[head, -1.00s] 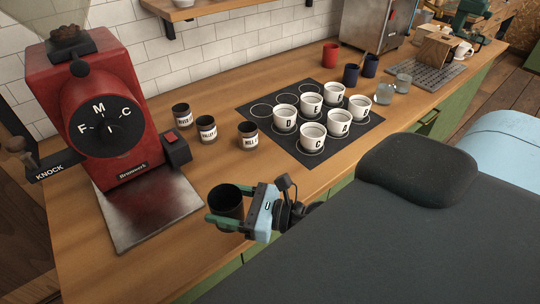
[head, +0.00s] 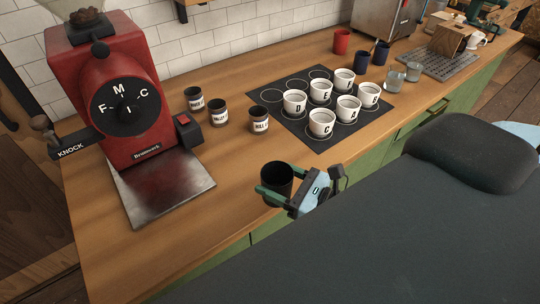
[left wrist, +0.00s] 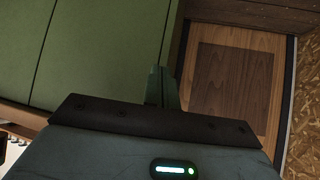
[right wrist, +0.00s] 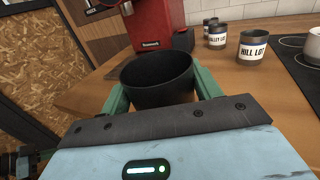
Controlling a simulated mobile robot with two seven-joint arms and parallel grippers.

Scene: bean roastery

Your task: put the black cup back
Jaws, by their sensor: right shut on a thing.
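The black cup (head: 276,184) is upright and looks empty. My right gripper (head: 274,192) is shut on it, with its green fingers on either side, by the counter's front edge. In the right wrist view the cup (right wrist: 158,85) fills the space between the fingers. I cannot tell its exact height relative to the counter. A dark mat (head: 312,136) with printed circles holds several white lettered cups (head: 321,122); circles along its back left side are bare. My left gripper (left wrist: 161,88) shows only in the left wrist view, its fingers together with nothing visible between them, before green cabinet fronts.
Several labelled dark tins (head: 259,119) stand between the mat and the red grinder (head: 125,100), which has a metal plate (head: 160,190) before it. Red (head: 341,42) and blue mugs (head: 381,54) and glasses (head: 394,80) stand behind the mat. Wooden counter (head: 225,215) is clear left of the cup.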

